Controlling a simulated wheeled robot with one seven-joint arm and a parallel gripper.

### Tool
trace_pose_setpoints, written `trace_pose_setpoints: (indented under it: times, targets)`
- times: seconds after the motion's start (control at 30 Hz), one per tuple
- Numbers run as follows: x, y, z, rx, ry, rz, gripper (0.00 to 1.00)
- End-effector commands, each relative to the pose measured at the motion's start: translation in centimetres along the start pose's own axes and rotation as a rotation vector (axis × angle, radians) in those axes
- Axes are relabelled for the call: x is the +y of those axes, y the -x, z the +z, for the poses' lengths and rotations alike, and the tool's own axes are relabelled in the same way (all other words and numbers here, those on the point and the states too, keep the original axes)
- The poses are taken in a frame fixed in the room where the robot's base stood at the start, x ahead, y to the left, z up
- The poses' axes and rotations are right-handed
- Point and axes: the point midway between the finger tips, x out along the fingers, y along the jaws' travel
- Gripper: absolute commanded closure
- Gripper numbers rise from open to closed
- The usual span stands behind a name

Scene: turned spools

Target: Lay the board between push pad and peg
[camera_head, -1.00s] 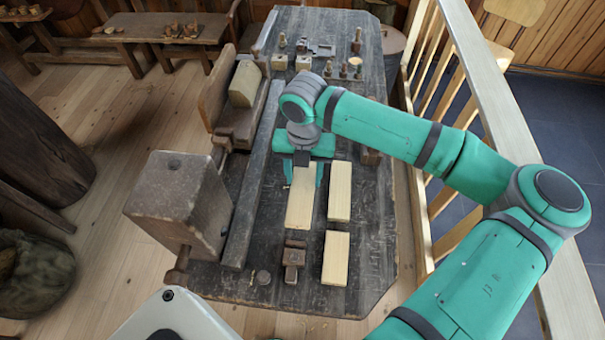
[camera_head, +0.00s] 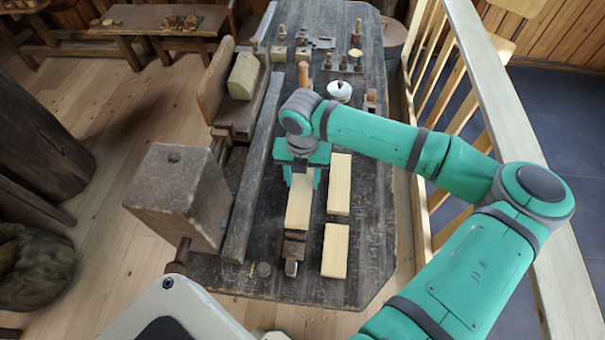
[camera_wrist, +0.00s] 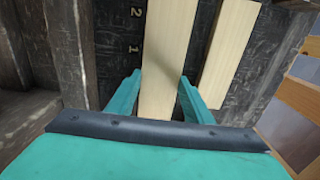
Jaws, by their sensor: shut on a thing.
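A pale board (camera_head: 299,208) lies lengthwise along the dark bench. My gripper (camera_head: 302,181) is shut on its far part, with one teal finger on each side. The wrist view shows the board (camera_wrist: 166,60) between the fingers (camera_wrist: 160,95). The board's near end is at the brown push pad (camera_head: 293,249); I cannot tell whether they touch. I also cannot tell whether the board rests flat on the bench. A wooden peg (camera_head: 303,74) stands farther back, beyond my arm. The bench just beyond the gripper is hidden.
Two more pale boards (camera_head: 339,184) (camera_head: 335,251) lie to the right. A long dark rail (camera_head: 249,175) and a big wooden block (camera_head: 176,190) are on the left. Small turned pieces and a white round thing (camera_head: 339,91) stand at the back. A railing (camera_head: 505,115) runs along the right.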

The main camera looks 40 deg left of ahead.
Motion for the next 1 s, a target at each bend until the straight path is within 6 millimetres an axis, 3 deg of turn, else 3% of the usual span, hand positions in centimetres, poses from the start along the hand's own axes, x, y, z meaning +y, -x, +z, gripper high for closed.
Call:
trace_pose_setpoints:
  times: [0.43, 1.0]
  targets:
    - [-0.1, -2.6, 0.0, 0.001, 0.000, 0.000, 0.79]
    - [0.0, -2.9, 0.0, 0.000, 0.002, -0.001, 0.79]
